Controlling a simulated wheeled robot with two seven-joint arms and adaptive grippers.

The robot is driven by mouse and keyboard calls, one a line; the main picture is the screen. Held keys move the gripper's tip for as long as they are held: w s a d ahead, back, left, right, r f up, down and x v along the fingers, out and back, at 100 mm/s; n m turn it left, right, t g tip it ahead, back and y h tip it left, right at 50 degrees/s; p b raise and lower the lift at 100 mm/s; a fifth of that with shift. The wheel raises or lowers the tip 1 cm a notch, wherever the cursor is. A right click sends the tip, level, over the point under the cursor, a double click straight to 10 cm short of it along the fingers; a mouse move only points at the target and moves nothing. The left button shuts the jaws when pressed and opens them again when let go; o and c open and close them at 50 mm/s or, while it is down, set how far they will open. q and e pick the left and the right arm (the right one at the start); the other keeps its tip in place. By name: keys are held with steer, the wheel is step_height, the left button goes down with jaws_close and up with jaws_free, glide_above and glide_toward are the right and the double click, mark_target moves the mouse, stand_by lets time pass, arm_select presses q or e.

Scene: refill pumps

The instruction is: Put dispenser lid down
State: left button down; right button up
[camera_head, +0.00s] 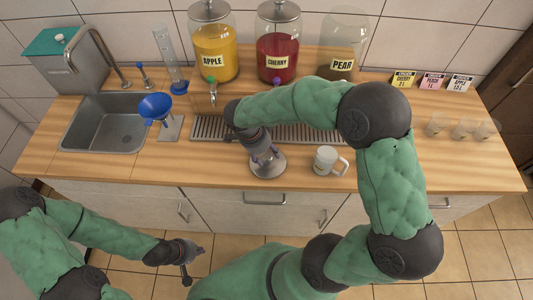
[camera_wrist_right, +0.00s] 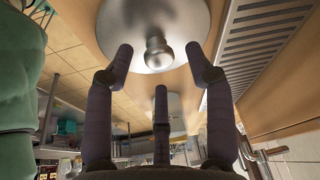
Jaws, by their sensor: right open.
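The round silver dispenser lid (camera_head: 267,165) lies on the wooden counter near its front edge. In the right wrist view the lid (camera_wrist_right: 185,22) shows its knob (camera_wrist_right: 158,54) between my fingers. My right gripper (camera_head: 268,157) is right over the lid, open, with its fingertips spread around the knob and apart from it. The PEAR dispenser (camera_head: 346,35) at the back has an open top. The APPLE dispenser (camera_head: 212,52) and the CHERRY dispenser (camera_head: 278,48) wear silver lids. My left gripper (camera_head: 190,272) hangs low in front of the cabinets; its finger opening is unclear.
A white mug (camera_head: 327,161) stands just right of the lid. A drip grate (camera_head: 310,133) lies behind it, partly under my right arm. A blue funnel (camera_head: 156,107) on a stand is left, beside the sink (camera_head: 103,125). Several small glasses (camera_head: 462,129) stand at right.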

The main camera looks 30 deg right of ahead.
mark_target(257, 165)
steer(key=p+v, duration=0.1)
steer(key=v, duration=0.9)
steer(key=shift+r+p, duration=0.3)
steer(key=shift+r, duration=0.05)
steer(key=shift+a, duration=0.1)
